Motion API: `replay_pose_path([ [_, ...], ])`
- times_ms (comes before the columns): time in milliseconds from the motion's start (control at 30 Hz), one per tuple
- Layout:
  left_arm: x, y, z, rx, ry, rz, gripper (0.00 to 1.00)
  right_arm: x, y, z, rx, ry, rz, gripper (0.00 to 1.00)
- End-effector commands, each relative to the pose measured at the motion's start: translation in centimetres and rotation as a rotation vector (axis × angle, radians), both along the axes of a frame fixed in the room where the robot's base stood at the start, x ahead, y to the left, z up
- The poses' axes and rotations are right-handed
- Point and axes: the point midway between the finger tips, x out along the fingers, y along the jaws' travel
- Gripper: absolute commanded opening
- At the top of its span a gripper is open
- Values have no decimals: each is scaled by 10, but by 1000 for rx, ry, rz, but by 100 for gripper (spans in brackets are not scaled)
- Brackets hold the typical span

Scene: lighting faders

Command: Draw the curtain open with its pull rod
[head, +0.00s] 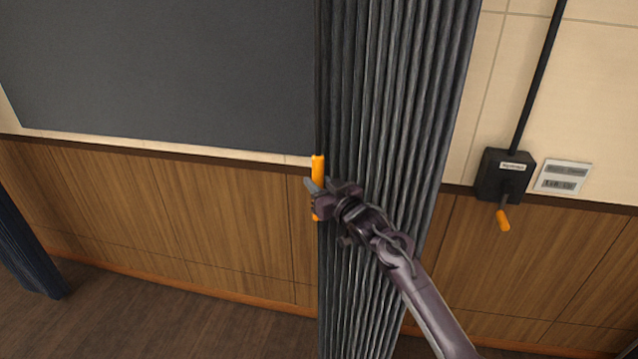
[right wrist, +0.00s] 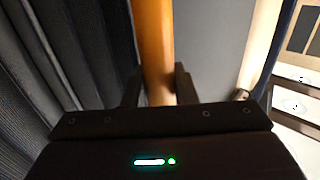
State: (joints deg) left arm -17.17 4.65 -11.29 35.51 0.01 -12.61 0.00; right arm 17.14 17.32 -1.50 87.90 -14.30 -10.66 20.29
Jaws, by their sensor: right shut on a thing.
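The dark grey pleated curtain (head: 400,80) hangs right of the middle in the head view, gathered into a narrow bunch. Its orange pull rod (head: 318,168) hangs upright at the curtain's left edge. My right gripper (head: 314,188) is shut on the rod, and part of the rod shows above and below the jaws. In the right wrist view the orange rod (right wrist: 153,45) stands between the two dark fingers (right wrist: 157,90), with curtain folds (right wrist: 60,50) to its left. My left gripper is not in view.
A dark panel (head: 160,70) covers the wall left of the curtain, above wood panelling (head: 170,205). Another dark curtain (head: 22,245) hangs at the far left. A black box (head: 500,172) with an orange handle (head: 503,220) and a white sign (head: 563,176) are on the right wall.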

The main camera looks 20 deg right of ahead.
Motion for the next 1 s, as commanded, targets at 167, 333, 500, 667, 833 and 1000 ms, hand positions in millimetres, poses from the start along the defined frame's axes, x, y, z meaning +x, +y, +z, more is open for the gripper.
replay_pose_path([
  [167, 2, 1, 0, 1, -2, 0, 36, 0, 0, 0, -1, 0, 0, 34],
  [333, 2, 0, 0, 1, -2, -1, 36, 0, 0, 0, -1, 0, 0, 46],
  [500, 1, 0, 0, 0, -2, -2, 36, 0, 0, 0, -1, 0, 0, 46],
  [667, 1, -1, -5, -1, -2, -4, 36, -9, -2, -2, -3, -1, 0, 46],
  [833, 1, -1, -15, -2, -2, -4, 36, -35, -7, -4, -3, 1, -1, 46],
  [1000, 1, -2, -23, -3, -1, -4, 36, -60, -12, -3, -3, 0, 0, 46],
])
